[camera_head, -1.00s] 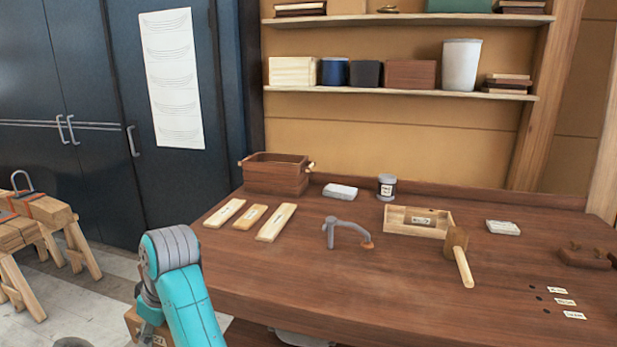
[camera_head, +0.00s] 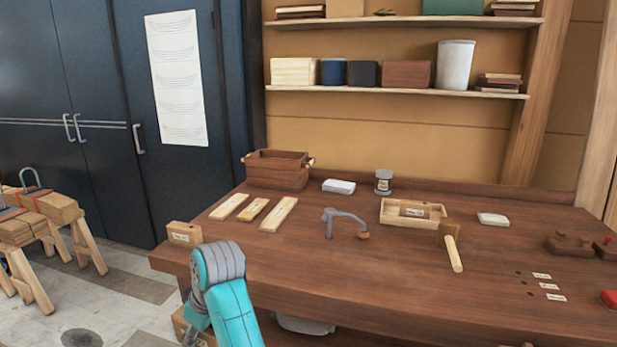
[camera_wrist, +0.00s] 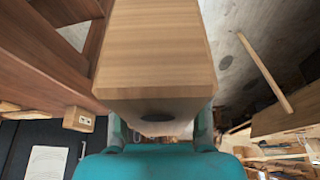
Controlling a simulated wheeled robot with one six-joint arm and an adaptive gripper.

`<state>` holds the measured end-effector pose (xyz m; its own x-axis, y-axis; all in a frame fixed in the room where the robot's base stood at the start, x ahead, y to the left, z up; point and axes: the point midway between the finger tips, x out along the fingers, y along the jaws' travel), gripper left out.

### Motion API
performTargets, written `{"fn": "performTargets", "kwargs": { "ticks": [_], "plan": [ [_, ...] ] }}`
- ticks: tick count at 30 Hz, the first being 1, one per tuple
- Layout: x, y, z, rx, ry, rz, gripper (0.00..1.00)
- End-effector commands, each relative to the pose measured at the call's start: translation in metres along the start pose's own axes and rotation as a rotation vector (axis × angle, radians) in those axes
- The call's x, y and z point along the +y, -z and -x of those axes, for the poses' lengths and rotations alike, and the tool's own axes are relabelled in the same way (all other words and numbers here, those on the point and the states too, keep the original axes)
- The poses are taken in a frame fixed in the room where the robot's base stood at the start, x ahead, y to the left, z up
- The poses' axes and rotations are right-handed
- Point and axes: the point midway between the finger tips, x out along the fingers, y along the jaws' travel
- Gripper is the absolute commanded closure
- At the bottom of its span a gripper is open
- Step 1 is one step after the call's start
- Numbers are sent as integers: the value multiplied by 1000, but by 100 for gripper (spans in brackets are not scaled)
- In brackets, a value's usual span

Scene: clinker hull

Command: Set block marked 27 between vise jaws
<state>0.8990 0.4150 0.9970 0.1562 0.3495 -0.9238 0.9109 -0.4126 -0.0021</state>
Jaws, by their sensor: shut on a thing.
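A wooden block (camera_wrist: 158,50) fills the top middle of the wrist view, between the fingers of my gripper (camera_wrist: 160,128), which is shut on it. In the head view, a labelled wooden block (camera_head: 192,330) shows low beside my teal arm, below the bench edge, partly cut off and hidden; its number is not readable. I cannot make out the vise jaws.
The wooden bench (camera_head: 340,285) carries flat strips (camera_head: 254,210), a grey holdfast (camera_head: 345,220), an open tray (camera_head: 395,218) and a mallet (camera_head: 453,250). A sawhorse with planks (camera_head: 40,225) stands left. The floor (camera_head: 130,290) between is mostly clear.

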Motion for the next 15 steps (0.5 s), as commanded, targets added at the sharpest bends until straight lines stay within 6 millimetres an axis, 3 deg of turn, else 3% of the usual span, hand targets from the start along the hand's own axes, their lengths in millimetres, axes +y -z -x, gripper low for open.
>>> {"fn": "performTargets", "kwargs": {
  "ticks": [5, 8, 15],
  "plan": [
    [36, -47, -10, -2, -36, -93, 100],
    [62, -87, -16, -3, -67, -170, 100],
    [118, -204, -26, -3, -154, -383, 100]
  ]
}}
